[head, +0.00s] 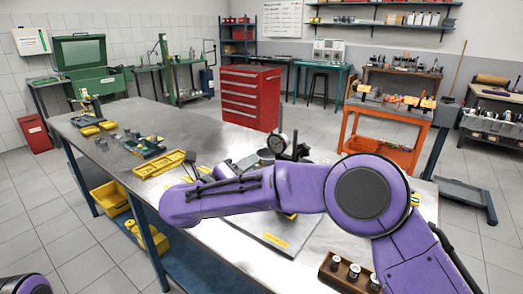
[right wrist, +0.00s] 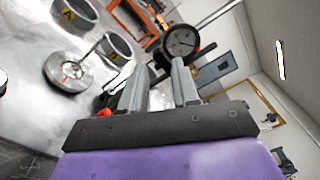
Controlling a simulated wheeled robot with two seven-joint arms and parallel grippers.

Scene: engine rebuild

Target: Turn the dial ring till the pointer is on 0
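In the head view my right forearm crosses in front of the gauge's lower part, and I cannot make out the fingers. My left gripper is out of view.
A round metal base with a thin rod (right wrist: 72,70) and metal cylinders (right wrist: 115,48) stand beside the gripper. A wooden block with small parts (head: 350,271) is at the bench's front right. A yellow tray (head: 160,163) lies left.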

